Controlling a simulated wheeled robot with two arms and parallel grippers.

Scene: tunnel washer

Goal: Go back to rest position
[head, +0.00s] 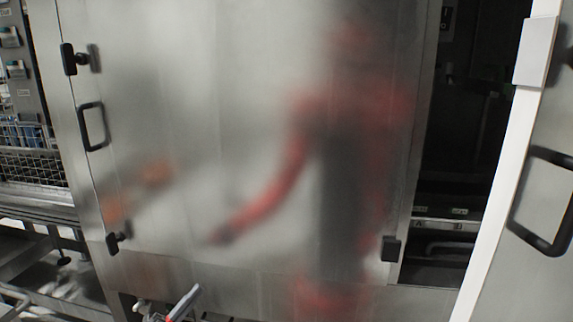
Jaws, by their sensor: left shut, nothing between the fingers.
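The left gripper (180,304) shows at the bottom edge of the head view, left of the middle. Only its tip part is in the picture. It is shut and empty, low in front of the steel machine panel. My right gripper is not in view. The closed brushed-steel door (200,120) fills most of the view and carries a blurred red and dark reflection of my own body.
The door has a black handle (92,126) and black latches (68,59) on its left side. A dark opening (465,130) lies to the right, beside an open white-edged door (500,190) with a black handle (545,205). Racks with a wire basket (35,168) stand at left.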

